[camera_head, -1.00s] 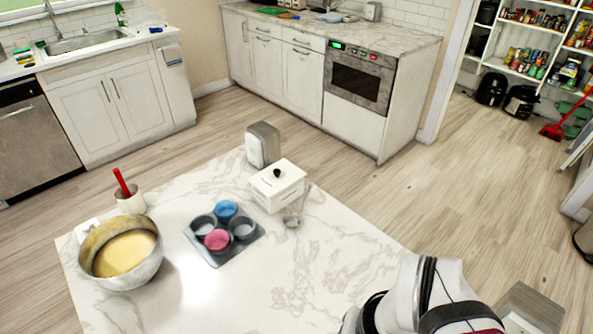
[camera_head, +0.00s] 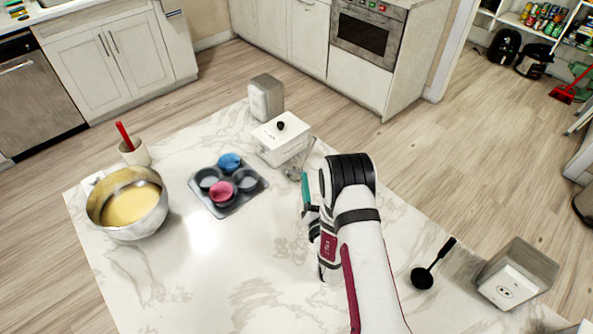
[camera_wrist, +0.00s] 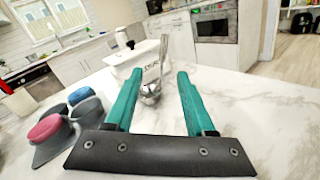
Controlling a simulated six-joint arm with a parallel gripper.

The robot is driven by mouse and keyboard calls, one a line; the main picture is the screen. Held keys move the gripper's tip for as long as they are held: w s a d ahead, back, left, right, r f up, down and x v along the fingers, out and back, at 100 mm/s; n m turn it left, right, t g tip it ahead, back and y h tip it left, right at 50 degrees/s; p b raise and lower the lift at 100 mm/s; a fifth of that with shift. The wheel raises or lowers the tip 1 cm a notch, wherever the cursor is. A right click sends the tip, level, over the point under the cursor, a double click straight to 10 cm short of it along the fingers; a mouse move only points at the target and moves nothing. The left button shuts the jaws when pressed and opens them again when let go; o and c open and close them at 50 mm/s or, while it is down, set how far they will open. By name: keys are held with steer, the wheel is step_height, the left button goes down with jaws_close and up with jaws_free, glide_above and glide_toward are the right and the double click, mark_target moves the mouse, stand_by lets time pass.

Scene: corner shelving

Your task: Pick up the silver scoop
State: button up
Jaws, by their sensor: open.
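The silver scoop (camera_wrist: 150,92) is on the marble counter close to the white lidded box, with its bowl low and its thin handle rising beside the box. The scoop also shows, small, in the head view (camera_head: 293,174). I cannot tell if its handle touches the box. My gripper (camera_wrist: 160,74) is open and empty, its teal fingers pointing toward the scoop. In the wrist view the scoop appears between the two fingers, beyond or near their tips. In the head view my gripper (camera_head: 305,190) is just right of the scoop's bowl, and my arm hides part of the counter.
The white lidded box (camera_head: 281,143) stands close behind the scoop. A muffin tin (camera_head: 228,208) with coloured cups and a batter bowl (camera_head: 146,220) are to the left. A black ladle (camera_head: 424,277) and a grey-white box (camera_head: 515,275) are at right. The front counter is clear.

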mark_target(311, 150)
steer(key=w, duration=0.8)
steer(key=w+a, duration=0.1)
steer(key=w, duration=0.4)
steer(key=shift+a, duration=0.1)
jaws_close()
